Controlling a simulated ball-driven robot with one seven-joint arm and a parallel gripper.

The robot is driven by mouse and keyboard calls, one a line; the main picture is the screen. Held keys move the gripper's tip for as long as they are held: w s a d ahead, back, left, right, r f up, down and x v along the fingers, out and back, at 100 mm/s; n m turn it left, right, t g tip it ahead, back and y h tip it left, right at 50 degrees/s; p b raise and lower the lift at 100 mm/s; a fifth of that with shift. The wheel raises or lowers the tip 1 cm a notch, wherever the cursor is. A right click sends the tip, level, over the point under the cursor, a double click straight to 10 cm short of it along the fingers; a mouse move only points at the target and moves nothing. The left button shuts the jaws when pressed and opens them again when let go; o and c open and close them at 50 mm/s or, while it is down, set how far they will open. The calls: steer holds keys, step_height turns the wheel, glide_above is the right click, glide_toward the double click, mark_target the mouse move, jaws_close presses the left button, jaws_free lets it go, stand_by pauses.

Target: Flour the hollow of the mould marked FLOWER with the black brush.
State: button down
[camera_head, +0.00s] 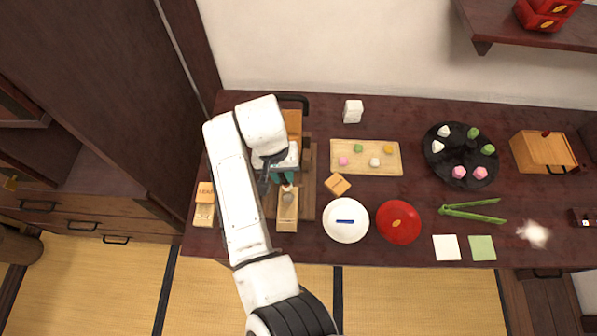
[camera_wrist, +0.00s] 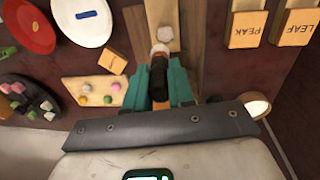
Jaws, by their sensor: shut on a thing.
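My gripper (camera_wrist: 160,88) has its teal fingers shut on the black brush (camera_wrist: 158,76). The brush's pale tip points at a long wooden mould (camera_wrist: 177,12) with a pale round hollow (camera_wrist: 164,34). The tip is just beside or over the near edge of the hollow; I cannot tell whether it touches. In the head view, my gripper (camera_head: 284,178) is over the far end of this mould (camera_head: 287,217), which lies on a brown board. No marking is readable on this mould. Two other moulds, marked PEAK (camera_wrist: 247,25) and LEAF (camera_wrist: 295,25), lie apart from it.
A small round container (camera_wrist: 257,104) stands near my gripper. A wooden block (camera_head: 336,184), a sweets tray (camera_head: 341,171), a white plate (camera_head: 346,233) and a red plate (camera_head: 398,233) lie to the right. Green tongs (camera_head: 470,211) lie farther right. The table's near edge is close.

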mark_target(286, 188)
steer(key=shift+f+b, duration=2.7)
steer(key=shift+f, duration=0.2)
steer(key=shift+r+p, duration=0.1)
steer(key=shift+p, duration=0.25)
steer(key=shift+f+b, duration=0.45)
steer(key=shift+f, duration=0.75)
steer(key=shift+d+r+p, duration=0.1)
steer(key=shift+d+p, duration=0.2)
steer(key=shift+p, duration=0.15)
steer(key=shift+a, duration=0.45)
steer(key=shift+w+d, duration=0.2)
steer(key=shift+d, duration=0.05)
steer(key=shift+s+p, duration=0.45)
steer(key=shift+p, duration=0.35)
steer(key=shift+w+d, duration=0.15)
steer(key=shift+w, duration=0.05)
